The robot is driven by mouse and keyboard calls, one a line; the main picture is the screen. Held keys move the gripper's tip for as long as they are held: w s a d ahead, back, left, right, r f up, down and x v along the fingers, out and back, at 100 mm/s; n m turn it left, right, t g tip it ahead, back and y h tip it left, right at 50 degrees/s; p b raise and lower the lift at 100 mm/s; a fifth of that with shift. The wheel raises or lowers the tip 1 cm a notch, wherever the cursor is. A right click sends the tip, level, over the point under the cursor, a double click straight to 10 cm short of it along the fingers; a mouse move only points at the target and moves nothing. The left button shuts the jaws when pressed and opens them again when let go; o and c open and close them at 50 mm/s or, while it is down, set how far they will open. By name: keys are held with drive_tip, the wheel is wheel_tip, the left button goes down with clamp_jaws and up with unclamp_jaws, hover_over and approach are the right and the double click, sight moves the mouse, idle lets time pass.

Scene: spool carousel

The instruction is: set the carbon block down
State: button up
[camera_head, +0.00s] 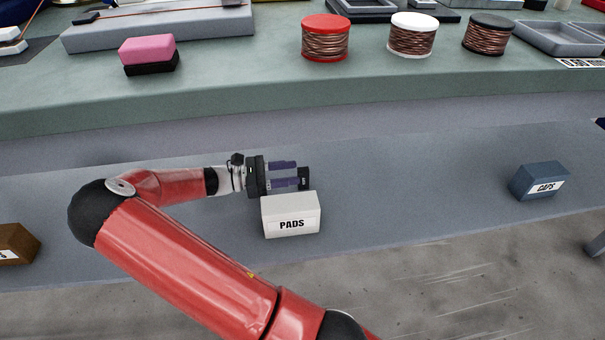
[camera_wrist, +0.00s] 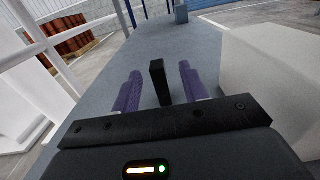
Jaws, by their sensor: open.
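The carbon block (camera_wrist: 158,82) is a small black upright block between the two purple fingers in the wrist view, with a gap on each side. In the head view a dark block (camera_head: 304,178) shows at the fingertips, just behind the white PADS box. My gripper (camera_head: 287,173) is open around it and points to the right, low over the grey shelf (camera_head: 400,185). The block appears to stand on the shelf; its base is partly hidden.
The white PADS box (camera_head: 291,215) is close beside the gripper on the near side. A blue CAPS box (camera_head: 540,181) stands far right on the shelf, with free room between. The raised green counter (camera_head: 230,90) behind holds copper spools (camera_head: 325,38) and a pink-and-black block (camera_head: 148,54).

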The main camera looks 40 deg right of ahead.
drive_tip(key=x, duration=0.6)
drive_tip(key=shift+w+d+r, duration=0.1)
drive_tip(key=shift+d, duration=0.1)
drive_tip(key=shift+c, duration=0.4)
clamp_jaws()
